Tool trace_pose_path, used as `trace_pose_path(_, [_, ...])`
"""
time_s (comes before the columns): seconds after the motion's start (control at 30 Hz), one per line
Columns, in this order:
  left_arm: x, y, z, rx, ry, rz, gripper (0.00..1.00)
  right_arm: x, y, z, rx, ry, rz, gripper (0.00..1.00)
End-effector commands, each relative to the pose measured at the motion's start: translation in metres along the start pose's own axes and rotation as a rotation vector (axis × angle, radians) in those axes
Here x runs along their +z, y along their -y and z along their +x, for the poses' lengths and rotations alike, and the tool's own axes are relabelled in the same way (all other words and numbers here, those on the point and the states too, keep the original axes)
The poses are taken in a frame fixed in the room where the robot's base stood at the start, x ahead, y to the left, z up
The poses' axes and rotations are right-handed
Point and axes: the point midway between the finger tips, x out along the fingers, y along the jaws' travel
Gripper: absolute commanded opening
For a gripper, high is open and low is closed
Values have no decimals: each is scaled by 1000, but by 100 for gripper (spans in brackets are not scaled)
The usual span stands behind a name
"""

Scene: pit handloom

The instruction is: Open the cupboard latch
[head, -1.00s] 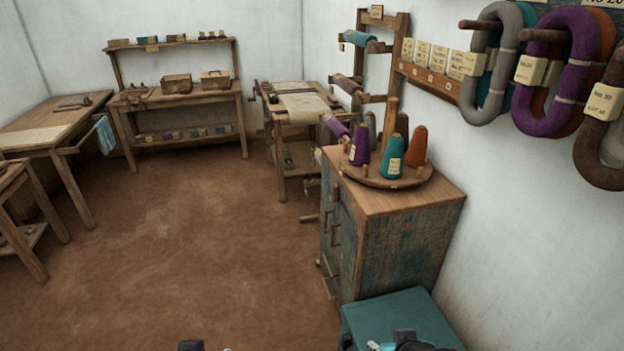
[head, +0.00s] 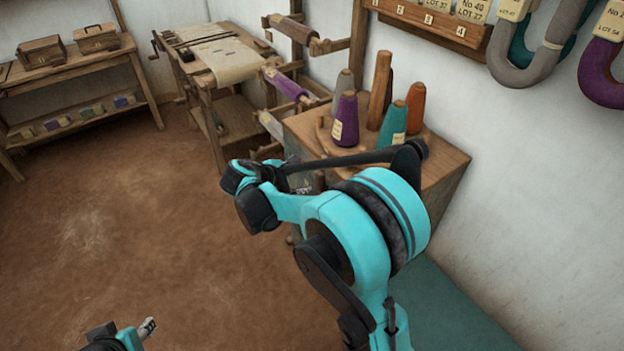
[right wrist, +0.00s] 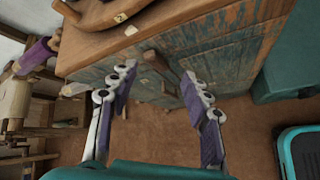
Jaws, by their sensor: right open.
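The cupboard (head: 448,190) is a wooden cabinet with worn blue-green paint. In the head view my right arm covers most of its front. The right wrist view shows its painted face (right wrist: 225,45) and a small wooden piece (right wrist: 158,64), which looks like the latch, near the top of the front. My right gripper (right wrist: 157,78) is open and empty, its purple-padded fingers on either side of that piece in the picture. I cannot tell if they touch it. Of my left gripper, a grey finger part (head: 148,327) shows at the bottom left of the head view.
A round wooden tray with purple (head: 345,119), teal (head: 393,128) and orange (head: 415,105) yarn cones stands on the cupboard. A teal box (head: 450,310) stands in front of it. A loom frame (head: 205,90) is behind, left. The brown floor (head: 110,240) at left is clear.

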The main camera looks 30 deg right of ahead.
Motion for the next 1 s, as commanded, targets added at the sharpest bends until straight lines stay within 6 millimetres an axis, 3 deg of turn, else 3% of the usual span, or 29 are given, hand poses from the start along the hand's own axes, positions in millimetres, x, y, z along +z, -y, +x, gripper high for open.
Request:
trace_pose_path(0.2, [-1,0,-2,0,0,0,40,-43,-21,47,53,294,-335,48])
trace_pose_path(0.53, [-2,0,-3,0,0,0,40,-86,4,79,24,649,-642,48])
trace_pose_path(0.73, [-1,0,-2,0,0,0,40,-89,13,86,6,713,-688,48])
trace_pose_path(1.0, [7,0,10,0,0,0,40,-65,5,119,4,715,-688,48])
